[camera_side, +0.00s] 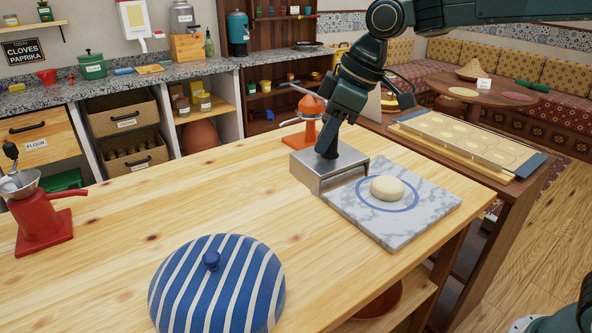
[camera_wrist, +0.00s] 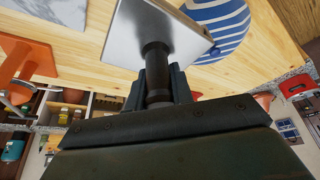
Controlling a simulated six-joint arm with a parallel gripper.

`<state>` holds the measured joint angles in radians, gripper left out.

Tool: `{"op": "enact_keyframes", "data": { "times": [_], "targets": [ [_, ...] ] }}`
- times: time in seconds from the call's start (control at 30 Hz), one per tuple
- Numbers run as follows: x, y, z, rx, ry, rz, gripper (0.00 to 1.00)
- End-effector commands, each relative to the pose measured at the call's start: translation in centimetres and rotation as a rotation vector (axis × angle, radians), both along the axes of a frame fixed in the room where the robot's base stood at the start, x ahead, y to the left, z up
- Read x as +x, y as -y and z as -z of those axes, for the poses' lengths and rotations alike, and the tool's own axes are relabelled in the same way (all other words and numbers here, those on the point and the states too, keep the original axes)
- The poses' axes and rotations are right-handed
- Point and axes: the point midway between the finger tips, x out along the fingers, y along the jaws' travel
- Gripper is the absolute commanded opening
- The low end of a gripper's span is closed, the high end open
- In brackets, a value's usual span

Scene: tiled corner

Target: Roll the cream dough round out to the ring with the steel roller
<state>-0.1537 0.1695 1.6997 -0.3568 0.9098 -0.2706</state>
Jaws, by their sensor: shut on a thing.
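The cream dough round (camera_side: 387,188) is a thick, rounded disc on a grey-white marble slab (camera_side: 405,230). It sits inside a blue ring (camera_side: 393,210) marked on the slab, with a bare band between them. My gripper (camera_side: 331,140) is shut on the dark upright handle of the steel roller (camera_side: 318,178), which looks like a box-shaped steel block. The roller is left of the dough and apart from it, by the slab's left corner; whether it rests or hovers is unclear. The wrist view shows my gripper (camera_wrist: 158,88) around the handle and the roller's flat steel plate (camera_wrist: 140,45).
A blue-striped dome lid (camera_side: 217,285) stands at the front of the wooden table (camera_side: 120,235). A red grinder (camera_side: 40,220) is at the left, an orange one (camera_side: 310,118) behind the roller. A long tray (camera_side: 465,140) lies behind the slab. The table's middle is clear.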

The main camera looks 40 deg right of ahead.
Motion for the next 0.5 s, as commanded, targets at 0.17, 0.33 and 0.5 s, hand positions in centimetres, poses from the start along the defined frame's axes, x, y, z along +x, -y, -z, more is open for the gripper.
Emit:
{"op": "enact_keyframes", "data": {
  "times": [0.17, 0.33, 0.5],
  "targets": [
    [2.0, 3.0, 0.5, 0.001, 0.000, 0.096, 0.01],
    [4.2, 7.4, 1.3, 0.002, 0.000, 0.231, 0.01],
    [6.3, 12.7, 2.3, 0.002, -0.001, 0.381, 0.01]
  ]
}}
